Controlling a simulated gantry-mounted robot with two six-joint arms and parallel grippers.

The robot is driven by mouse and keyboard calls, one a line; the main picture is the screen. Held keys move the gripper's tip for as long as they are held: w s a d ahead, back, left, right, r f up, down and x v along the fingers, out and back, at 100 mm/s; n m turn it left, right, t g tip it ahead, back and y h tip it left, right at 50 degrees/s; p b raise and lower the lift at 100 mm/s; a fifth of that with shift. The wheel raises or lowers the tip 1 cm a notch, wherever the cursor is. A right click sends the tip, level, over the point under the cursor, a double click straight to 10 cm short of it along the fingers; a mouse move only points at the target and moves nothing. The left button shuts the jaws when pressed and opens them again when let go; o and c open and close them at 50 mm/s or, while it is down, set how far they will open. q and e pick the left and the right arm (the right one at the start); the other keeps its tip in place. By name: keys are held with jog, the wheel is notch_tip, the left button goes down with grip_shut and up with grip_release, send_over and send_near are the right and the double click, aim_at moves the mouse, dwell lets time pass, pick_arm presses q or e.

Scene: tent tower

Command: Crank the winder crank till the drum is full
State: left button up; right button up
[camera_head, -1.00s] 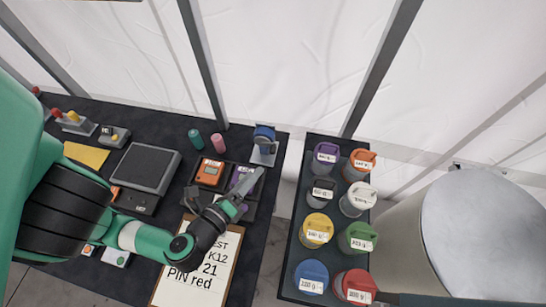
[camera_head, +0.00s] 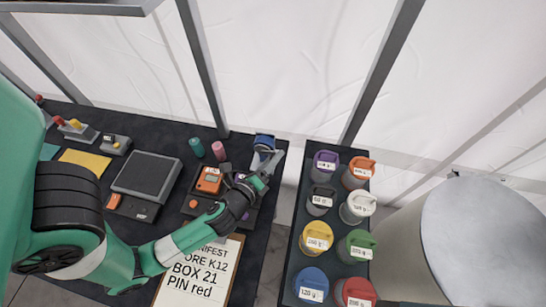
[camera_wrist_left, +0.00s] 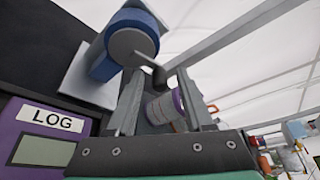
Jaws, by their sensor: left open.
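The winder stands at the back right corner of the dark table, with a blue drum (camera_head: 264,141) on a grey bracket. My left gripper (camera_head: 271,163) is open just in front of the winder. In the left wrist view the crank's end lies near the tips of my left gripper (camera_wrist_left: 158,82); I cannot tell whether they touch. My right gripper is out of view.
A purple box marked LOG (camera_wrist_left: 45,138) sits close to the gripper. An orange device (camera_head: 208,180), a green cylinder (camera_head: 196,147) and a pink cylinder (camera_head: 218,150) are left of it. A clipboard (camera_head: 197,270) lies in front. Lidded jars fill a side table (camera_head: 290,268).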

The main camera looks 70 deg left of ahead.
pick_arm(q)
jog(key=shift+w+a, duration=0.2)
jog(key=shift+w, duration=0.05)
jog(key=shift+c, duration=0.2)
grip_shut()
